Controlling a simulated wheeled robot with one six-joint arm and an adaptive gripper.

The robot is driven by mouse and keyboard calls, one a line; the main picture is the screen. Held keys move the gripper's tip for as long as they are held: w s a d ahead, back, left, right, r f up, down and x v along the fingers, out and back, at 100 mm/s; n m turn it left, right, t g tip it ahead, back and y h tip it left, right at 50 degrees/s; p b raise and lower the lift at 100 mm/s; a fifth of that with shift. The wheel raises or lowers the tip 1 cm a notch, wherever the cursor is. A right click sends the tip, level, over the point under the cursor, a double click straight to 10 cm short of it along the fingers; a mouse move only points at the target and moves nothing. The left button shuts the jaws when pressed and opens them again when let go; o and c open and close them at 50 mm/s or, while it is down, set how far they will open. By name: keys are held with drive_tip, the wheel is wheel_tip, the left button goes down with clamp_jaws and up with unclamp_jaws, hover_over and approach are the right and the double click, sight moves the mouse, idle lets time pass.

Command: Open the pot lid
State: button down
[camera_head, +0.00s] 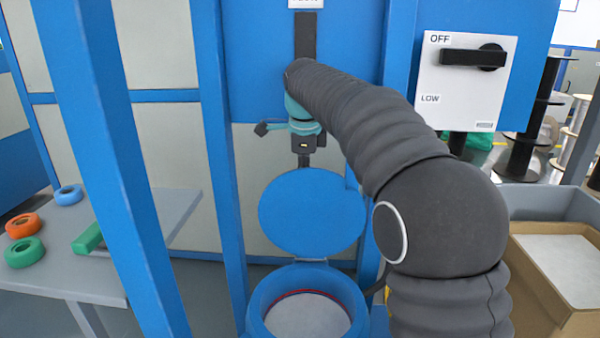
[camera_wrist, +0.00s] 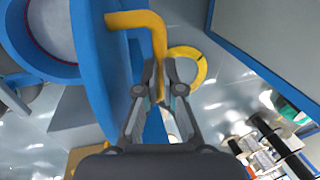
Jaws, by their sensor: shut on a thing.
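The round blue pot lid (camera_head: 312,212) stands raised on its hinge behind the pot, its flat face toward the head camera. The pot (camera_head: 262,296) is blue with a red ring inside its rim, and its mouth is uncovered. In the wrist view the lid (camera_wrist: 92,70) is seen edge-on, with a bent yellow handle (camera_wrist: 139,19) on it. My gripper (camera_wrist: 160,88) is shut on the handle's free bar. In the head view my gripper (camera_head: 304,160) is above the lid's top edge, and the handle is hidden behind the lid.
A panel with a black switch (camera_head: 473,58) is at upper right. Blue posts (camera_head: 110,160) stand close to the pot. A table (camera_head: 75,270) with coloured rings is at left. Boxes (camera_head: 560,270) stand at right. A yellow ring (camera_wrist: 201,67) shows beyond the handle in the wrist view.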

wheel_tip(320, 180, down, 2)
drive_tip(key=shift+s+d+f, duration=0.15)
drive_tip(key=shift+f, duration=0.05)
drive_tip(key=c, duration=1.4)
unclamp_jaws()
drive_tip(key=shift+g, duration=0.3)
drive_tip(key=shift+o, duration=1.2)
drive_tip(key=shift+f, duration=0.1)
drive_tip(key=shift+r, duration=0.25)
drive_tip(key=shift+a+r, duration=0.15)
drive_tip(key=shift+a, duration=0.05)
drive_tip(key=shift+r, duration=0.3)
wheel_tip(320, 180, up, 7)
drive_tip(key=s, duration=0.1)
drive_tip(key=shift+s+f, duration=0.15)
drive_tip(key=shift+f, duration=0.05)
